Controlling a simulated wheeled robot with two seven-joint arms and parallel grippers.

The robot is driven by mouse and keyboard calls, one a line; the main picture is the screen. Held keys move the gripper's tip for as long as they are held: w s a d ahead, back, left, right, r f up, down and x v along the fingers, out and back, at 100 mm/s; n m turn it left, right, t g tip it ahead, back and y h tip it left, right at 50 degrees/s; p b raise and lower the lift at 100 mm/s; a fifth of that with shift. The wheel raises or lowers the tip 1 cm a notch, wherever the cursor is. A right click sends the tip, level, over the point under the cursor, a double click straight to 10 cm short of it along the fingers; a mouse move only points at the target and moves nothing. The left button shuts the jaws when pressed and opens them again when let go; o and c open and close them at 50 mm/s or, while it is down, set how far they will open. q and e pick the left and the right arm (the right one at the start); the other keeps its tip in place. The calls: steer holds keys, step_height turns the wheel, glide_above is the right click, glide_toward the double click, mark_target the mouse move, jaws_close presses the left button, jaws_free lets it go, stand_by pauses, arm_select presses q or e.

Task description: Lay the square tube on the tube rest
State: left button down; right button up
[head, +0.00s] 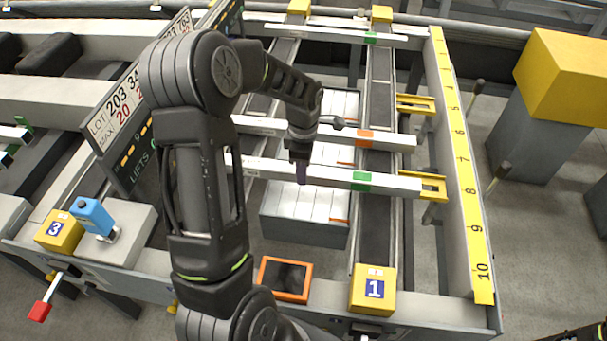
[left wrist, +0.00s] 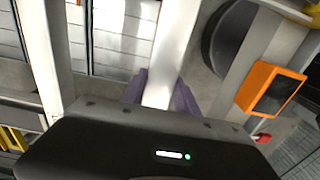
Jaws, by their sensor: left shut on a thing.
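A long white square tube with a green band (head: 330,177) lies crosswise above the runout table in the head view. My left gripper (head: 301,172) reaches down onto it left of the green band. In the left wrist view its purple fingers (left wrist: 160,95) stand on both sides of the white tube (left wrist: 172,50), shut on it. The tube's right end is beside a yellow bracket (head: 434,187), which may be part of the tube rest. I cannot tell whether the tube touches it or what bears its weight. My arm hides the tube's left part. My right gripper is out of view.
A tube with an orange band (head: 390,142) lies parallel behind; another with a green band (head: 395,40) is farther back. A second yellow bracket (head: 415,104) and a yellow ruler rail (head: 470,200) are on the right. An orange-framed tablet (head: 285,278) and yellow block 1 (head: 373,290) are in front.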

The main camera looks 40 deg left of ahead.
arm_select(q)
step_height(320, 180, up, 8)
steer(key=shift+f+b, duration=0.1)
steer(key=shift+b, duration=0.35)
steer(key=shift+m, duration=0.3)
stand_by(0.5)
